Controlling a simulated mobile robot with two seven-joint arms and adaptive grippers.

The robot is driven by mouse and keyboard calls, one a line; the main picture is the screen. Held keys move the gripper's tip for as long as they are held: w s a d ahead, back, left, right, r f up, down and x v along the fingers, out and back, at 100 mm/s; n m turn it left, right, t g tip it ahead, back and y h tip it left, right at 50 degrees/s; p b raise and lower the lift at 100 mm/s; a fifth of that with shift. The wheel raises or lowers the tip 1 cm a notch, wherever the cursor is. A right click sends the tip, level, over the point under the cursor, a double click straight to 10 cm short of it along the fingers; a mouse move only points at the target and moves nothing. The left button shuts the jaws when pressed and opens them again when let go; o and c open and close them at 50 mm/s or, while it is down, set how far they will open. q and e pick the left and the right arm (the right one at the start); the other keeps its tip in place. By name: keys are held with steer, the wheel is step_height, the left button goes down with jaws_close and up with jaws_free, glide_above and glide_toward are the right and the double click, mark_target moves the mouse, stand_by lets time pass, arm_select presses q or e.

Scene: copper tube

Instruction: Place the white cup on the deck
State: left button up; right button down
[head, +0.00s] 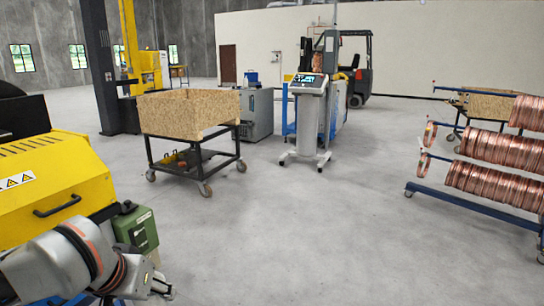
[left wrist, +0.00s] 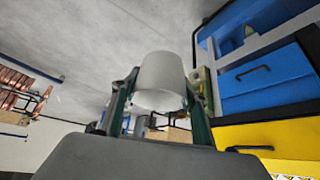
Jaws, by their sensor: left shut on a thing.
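The white cup (left wrist: 162,72) shows in the left wrist view between the two fingers of my left gripper (left wrist: 160,88), which is shut on it. The cup is held in the air, clear of any surface. In the head view my left gripper (head: 160,288) is at the lower left, beside the yellow machine; I cannot make out the cup there. I cannot tell which surface is the deck. My right gripper is in neither view.
The yellow machine (head: 45,185) and a green box (head: 137,229) stand close to my left arm. A wood-sided cart (head: 190,112), a console (head: 307,115) and a rack of copper coils (head: 485,145) stand farther off. The middle floor is clear.

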arm_select(q)
steer(key=shift+s+f+p, duration=0.4)
steer(key=shift+s+p, duration=0.1)
steer(key=shift+s, duration=0.1)
steer(key=s+f, duration=0.2)
steer(key=f, duration=0.1)
steer(key=shift+s+f, duration=0.15)
steer(key=shift+s, duration=0.1)
steer(key=shift+a, duration=0.1)
